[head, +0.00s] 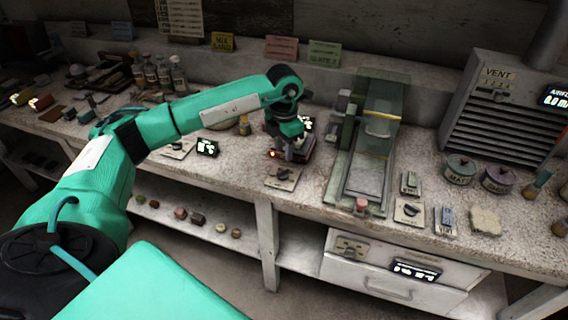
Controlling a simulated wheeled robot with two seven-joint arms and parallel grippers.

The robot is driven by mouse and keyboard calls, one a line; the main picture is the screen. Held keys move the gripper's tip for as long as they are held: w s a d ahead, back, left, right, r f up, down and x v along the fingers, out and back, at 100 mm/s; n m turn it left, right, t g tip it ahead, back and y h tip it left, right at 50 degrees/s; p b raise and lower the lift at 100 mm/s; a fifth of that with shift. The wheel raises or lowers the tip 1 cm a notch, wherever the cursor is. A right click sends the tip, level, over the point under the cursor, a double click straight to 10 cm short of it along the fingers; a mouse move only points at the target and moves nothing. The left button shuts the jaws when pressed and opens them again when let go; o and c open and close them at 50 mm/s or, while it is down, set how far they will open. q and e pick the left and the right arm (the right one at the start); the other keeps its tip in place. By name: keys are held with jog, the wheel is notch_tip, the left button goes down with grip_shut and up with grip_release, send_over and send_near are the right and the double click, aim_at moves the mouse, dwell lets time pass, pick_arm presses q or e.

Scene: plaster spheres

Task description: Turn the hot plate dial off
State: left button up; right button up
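A small panel with a dark dial (283,174) sits at the counter's front edge, just in front of a low dark block with a red glow (273,154), which may be the hot plate. My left gripper (290,150) points down over this block, behind the dial and apart from it. It hides much of the block, and its fingers are too small and dark to tell whether they are open. A similar dial panel (178,148) lies further left beside a lit display (207,147). My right gripper is out of view.
A glass-fronted cabinet (377,125) stands right of the gripper, with another dial panel (409,211) beyond it. Lidded pots (460,168) and a vent box (505,110) are further right. Bottles (164,75) stand at the back left. A lower shelf holds small blocks.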

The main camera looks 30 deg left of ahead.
aim_at(284, 169)
pick_arm(q)
notch_tip(284, 169, down, 6)
jog(key=shift+r+p, duration=0.1)
jog(key=shift+p, duration=0.3)
jog(key=shift+f, duration=0.6)
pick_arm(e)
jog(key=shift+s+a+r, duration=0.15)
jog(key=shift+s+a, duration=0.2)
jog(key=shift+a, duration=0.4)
